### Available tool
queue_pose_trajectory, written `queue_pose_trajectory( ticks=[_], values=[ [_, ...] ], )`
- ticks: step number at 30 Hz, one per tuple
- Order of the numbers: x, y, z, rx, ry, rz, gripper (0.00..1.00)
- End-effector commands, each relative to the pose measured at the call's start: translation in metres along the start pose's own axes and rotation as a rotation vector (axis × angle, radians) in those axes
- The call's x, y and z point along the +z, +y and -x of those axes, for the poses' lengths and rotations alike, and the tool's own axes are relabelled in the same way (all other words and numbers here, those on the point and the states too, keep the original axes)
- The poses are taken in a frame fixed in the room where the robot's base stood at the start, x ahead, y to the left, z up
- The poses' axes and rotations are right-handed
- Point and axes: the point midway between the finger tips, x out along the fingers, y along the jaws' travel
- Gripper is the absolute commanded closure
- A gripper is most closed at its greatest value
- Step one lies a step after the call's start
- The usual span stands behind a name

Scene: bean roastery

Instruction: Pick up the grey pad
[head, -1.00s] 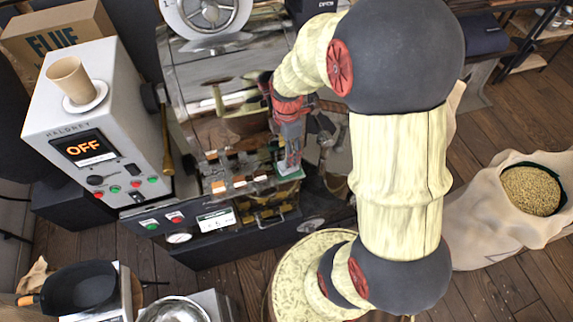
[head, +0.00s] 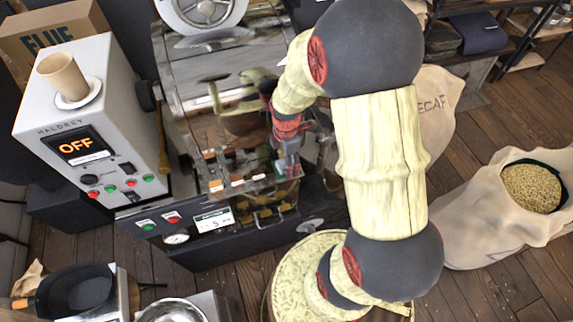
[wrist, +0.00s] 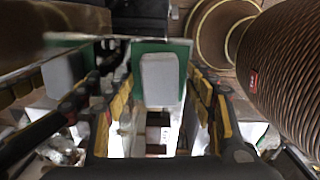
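In the wrist view a pale grey, rounded block, which looks like the grey pad (wrist: 160,80), stands against a green panel (wrist: 180,47). My gripper (wrist: 158,108) is open, with one yellow-padded finger on each side. The pad shows between the fingers towards their far ends, with visible gaps on both sides, so it is not gripped. In the head view my gripper (head: 288,168) points down at the front edge of the shiny roaster. A small bit of green shows beside its tip; the pad cannot be made out there.
The shiny roaster (head: 225,100) stands close around my gripper. A white control box (head: 85,125) reading OFF, with a paper cup (head: 64,76) on it, is at left. A sack of beans (head: 500,225) is at right. A ribbed brown cylinder (wrist: 285,75) is close to the right finger.

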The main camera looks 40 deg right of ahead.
Motion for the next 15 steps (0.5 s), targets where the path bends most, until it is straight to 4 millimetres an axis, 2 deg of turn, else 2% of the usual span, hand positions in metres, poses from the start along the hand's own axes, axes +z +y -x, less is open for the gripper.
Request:
queue_pose_trajectory(
  ticks=[15],
  values=[
    [0.0, 0.0, 0.0002, 0.0, 0.0, 0.0, 0.76]
  ],
)
